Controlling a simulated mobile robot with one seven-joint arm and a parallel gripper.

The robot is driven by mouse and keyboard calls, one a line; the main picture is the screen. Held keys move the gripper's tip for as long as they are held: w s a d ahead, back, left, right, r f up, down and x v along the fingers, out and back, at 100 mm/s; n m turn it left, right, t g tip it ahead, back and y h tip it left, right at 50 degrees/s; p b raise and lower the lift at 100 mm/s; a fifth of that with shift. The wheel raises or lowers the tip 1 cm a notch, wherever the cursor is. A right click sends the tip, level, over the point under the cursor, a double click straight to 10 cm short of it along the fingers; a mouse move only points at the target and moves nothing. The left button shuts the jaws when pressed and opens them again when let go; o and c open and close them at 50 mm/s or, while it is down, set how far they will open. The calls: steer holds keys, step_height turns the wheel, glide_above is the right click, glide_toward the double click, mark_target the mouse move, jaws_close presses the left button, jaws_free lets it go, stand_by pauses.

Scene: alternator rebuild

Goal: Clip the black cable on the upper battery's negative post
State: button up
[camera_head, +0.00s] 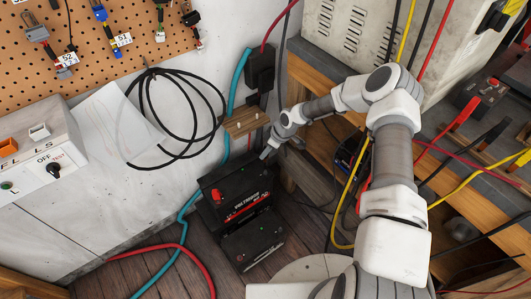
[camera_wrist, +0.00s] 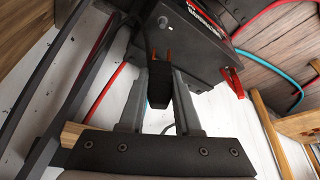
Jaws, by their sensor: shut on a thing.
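My gripper (camera_wrist: 158,100) is shut on the black clip (camera_wrist: 159,84), held between its two grey fingers. The clip's copper-coloured jaws (camera_wrist: 154,58) point at the upper battery (camera_wrist: 195,55), close to a small grey round spot that may be the negative post (camera_wrist: 163,22). I cannot tell whether the jaws touch it. In the head view my gripper (camera_head: 267,152) is at the back right corner of the upper battery (camera_head: 242,178). A red post (camera_head: 215,194) shows at that battery's left. The lower battery (camera_head: 252,242) sits in front. The clip is hidden there.
A wooden block (camera_head: 245,121) is on the wall behind the batteries. The wooden bench (camera_head: 310,75) stands right of my gripper, with yellow and red cables hanging near my arm. A teal cable (camera_head: 185,210) and a red cable (camera_head: 195,262) run along the left.

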steer(key=shift+a+f, duration=0.1)
steer(key=shift+f, duration=0.6)
steer(key=b, duration=0.3)
glide_above(266, 170)
steer(key=shift+a+f, duration=0.1)
steer(key=shift+f, duration=2.3)
steer(key=shift+f, duration=0.15)
steer(key=shift+f+b, duration=1)
steer(key=shift+f, duration=0.1)
steer(key=o, duration=1)
steer(key=shift+r, duration=0.15)
